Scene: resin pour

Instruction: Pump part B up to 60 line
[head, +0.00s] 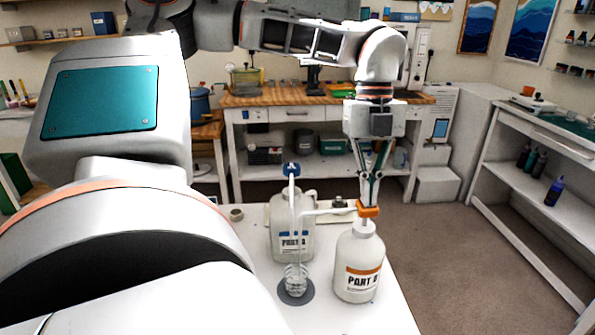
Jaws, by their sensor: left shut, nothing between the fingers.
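The part B bottle (357,268) stands upright on the white table, with an orange band on its label and an orange pump head (368,209). My left gripper (370,198) is shut and points straight down on top of that pump head, with nothing between its fingers. The part A jug (291,222) stands behind and to the left, with a blue pump head (291,169). A clear measuring cup (295,280) stands on a dark round pad (296,294) under the spouts. Its lines and fill level are too small to read. My right gripper is not in view.
The white table (389,318) has free room in front of the bottle. A small round container (236,214) sits at its back left. A wooden-topped bench (300,97) stands behind, and a white shelf unit (540,150) stands at the right.

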